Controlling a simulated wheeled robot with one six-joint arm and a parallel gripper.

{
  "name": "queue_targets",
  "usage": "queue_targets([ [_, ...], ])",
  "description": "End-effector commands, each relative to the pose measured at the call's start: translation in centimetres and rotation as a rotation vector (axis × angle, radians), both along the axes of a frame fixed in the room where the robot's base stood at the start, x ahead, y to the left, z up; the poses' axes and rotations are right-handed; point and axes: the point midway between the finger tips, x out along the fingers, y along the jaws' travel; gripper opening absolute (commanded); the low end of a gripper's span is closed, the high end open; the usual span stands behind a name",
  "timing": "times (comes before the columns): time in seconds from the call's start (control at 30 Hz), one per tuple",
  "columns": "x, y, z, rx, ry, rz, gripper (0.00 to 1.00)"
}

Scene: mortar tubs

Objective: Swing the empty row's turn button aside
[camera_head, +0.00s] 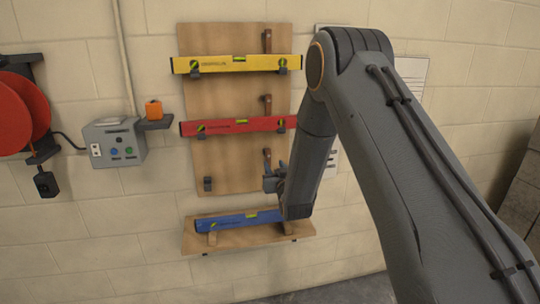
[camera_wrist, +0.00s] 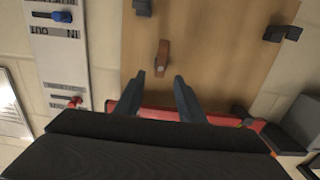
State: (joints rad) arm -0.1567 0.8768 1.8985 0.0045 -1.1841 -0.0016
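The wooden board (camera_head: 226,165) on the wall has a row without a level; its left bracket (camera_head: 207,184) is bare. This row's brown turn button (camera_head: 267,157) is upright, just above my gripper (camera_head: 273,181) in the head view. The wrist view looks upside down: the turn button (camera_wrist: 162,57) lies just beyond and between the fingertips of my gripper (camera_wrist: 159,80), which is open and empty. I see no contact. The bare brackets show in the wrist view on the right (camera_wrist: 282,33) and at the top (camera_wrist: 142,7). The right bracket is hidden in the head view.
A red level (camera_head: 232,127) and a yellow level (camera_head: 235,64) sit in the upper rows, with turn buttons (camera_head: 267,104) (camera_head: 267,40). A blue level (camera_head: 238,220) lies on the ledge (camera_head: 255,238) below. A control box (camera_head: 114,143) is left.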

Motion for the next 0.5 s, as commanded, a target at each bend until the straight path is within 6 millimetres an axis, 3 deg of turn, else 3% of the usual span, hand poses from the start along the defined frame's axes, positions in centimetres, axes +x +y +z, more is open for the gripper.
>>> queue_targets([
  [0.17, 1.0, 0.3, 0.3, 0.004, -0.025, 0.002, 0.36],
  [0.5, 5.8, 1.0, 0.3, 0.004, -0.023, 0.001, 0.36],
])
